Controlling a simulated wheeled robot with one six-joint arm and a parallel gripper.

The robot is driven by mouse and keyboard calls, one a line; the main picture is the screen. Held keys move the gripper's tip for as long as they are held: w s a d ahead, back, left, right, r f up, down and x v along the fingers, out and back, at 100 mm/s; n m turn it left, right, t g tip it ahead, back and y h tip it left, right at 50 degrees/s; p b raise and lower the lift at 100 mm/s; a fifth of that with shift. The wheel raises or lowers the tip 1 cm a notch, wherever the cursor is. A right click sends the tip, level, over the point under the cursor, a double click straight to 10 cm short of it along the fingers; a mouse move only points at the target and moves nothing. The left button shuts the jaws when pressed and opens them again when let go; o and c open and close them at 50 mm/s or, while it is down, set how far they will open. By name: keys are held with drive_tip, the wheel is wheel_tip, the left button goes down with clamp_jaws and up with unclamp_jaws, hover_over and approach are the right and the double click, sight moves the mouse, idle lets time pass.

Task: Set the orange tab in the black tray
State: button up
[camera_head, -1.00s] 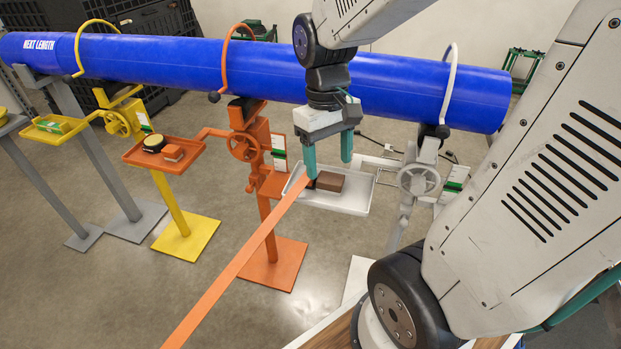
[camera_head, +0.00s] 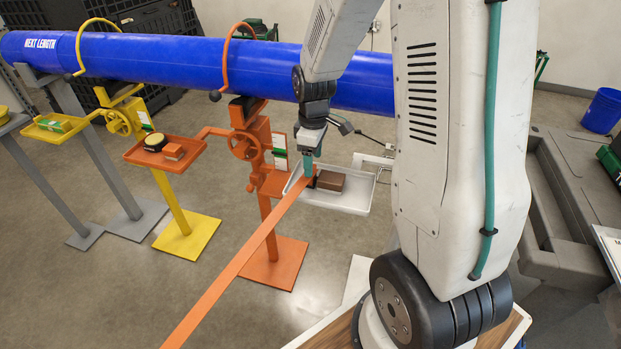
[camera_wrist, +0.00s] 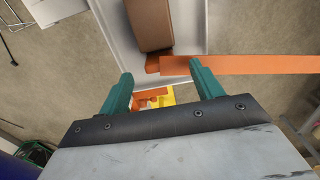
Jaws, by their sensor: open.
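A long flat orange strip (camera_head: 240,255) runs from the lower left up to a pale grey tray (camera_head: 350,208). Its end lies over the tray's left side in the head view. In the wrist view the strip (camera_wrist: 250,65) ends beside a small orange-brown piece (camera_wrist: 152,66). I cannot tell which of these is the orange tab. A brown block (camera_head: 330,181) sits in the pale tray. My gripper (camera_head: 308,165) is open above the tray's left part, near the strip's end. In the wrist view its teal fingers (camera_wrist: 158,75) are apart, with nothing seen held. I see no clearly black tray.
An orange stand's tray (camera_head: 135,155) holds a round black-and-yellow item (camera_head: 155,142) and a small orange block (camera_head: 173,152). A yellow tray (camera_head: 38,131) holds a green item. A blue pipe (camera_head: 180,60) spans behind. The floor between the stands is open.

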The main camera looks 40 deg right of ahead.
wheel_tip(320, 180, down, 4)
drive_tip(key=shift+w+a+f, duration=0.15)
drive_tip(key=c, duration=1.2)
